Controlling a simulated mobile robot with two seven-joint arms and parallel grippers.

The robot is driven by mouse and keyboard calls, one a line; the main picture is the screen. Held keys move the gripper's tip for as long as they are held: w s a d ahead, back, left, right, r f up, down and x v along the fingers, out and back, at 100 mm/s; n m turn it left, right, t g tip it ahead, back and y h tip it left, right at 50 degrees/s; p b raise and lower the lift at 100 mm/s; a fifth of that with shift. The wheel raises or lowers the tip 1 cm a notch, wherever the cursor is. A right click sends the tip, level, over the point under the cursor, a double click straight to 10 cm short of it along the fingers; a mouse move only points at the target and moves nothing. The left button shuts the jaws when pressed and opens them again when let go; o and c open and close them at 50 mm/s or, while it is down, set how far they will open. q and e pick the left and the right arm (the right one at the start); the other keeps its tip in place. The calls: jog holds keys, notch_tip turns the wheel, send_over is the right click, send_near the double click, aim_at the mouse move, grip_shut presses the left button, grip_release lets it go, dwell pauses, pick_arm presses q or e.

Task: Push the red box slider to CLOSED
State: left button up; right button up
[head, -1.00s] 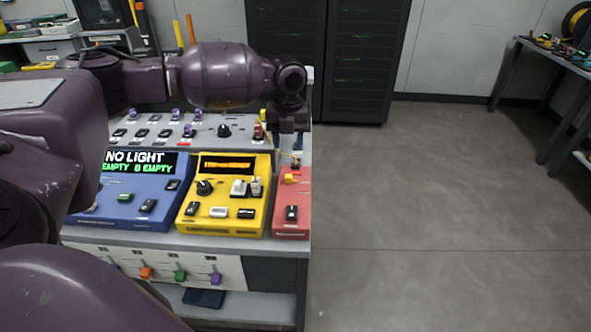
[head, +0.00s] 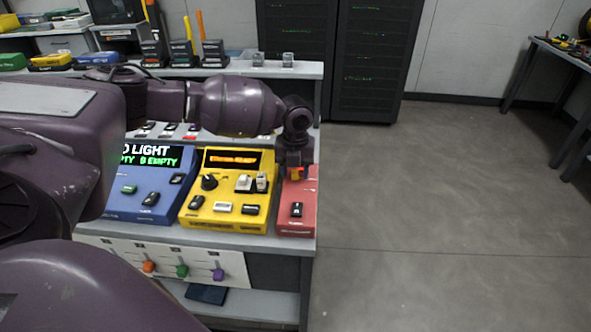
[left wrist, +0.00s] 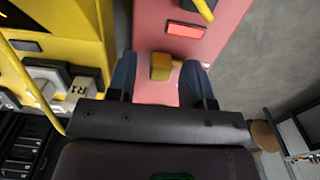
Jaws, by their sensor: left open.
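The red box (head: 299,216) stands at the right end of the bench, with a black switch on its front. My left gripper (head: 296,172) points down over the upper part of the box. In the left wrist view the open fingers of the left gripper (left wrist: 160,80) straddle the yellow slider knob (left wrist: 161,66), with a gap on each side. A lit red label (left wrist: 185,30) lies beyond the knob on the red box (left wrist: 150,25). In the head view the arm and gripper hide most of the slider. My right gripper is not in view.
The yellow box (head: 229,213) with a dial and white switches stands just left of the red box. The blue box (head: 150,195), reading NO LIGHT, is farther left. A yellow cable (left wrist: 205,10) runs near the red label. Open floor (head: 430,200) lies right of the bench.

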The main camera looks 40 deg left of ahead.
aim_at(294, 190)
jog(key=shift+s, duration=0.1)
pick_arm(q)
jog(key=shift+c, duration=1)
grip_shut()
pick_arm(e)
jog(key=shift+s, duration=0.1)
pick_arm(q)
jog(key=shift+s+d+r+p, duration=0.2)
jog(key=shift+s+d+p, duration=0.2)
jog(key=shift+s+p, duration=0.25)
jog(key=shift+s+d+r+p, duration=0.15)
jog(key=shift+s+d+p, duration=0.25)
jog(key=shift+s+p, duration=0.15)
jog(key=shift+s+d, duration=0.2)
jog(key=shift+s, duration=0.2)
jog(key=shift+s+d+f, duration=0.1)
jog(key=shift+s+f, duration=0.05)
jog(key=shift+f, duration=0.15)
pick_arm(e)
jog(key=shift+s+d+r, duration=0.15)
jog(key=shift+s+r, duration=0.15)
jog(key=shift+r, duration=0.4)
pick_arm(q)
jog(key=shift+s, duration=0.1)
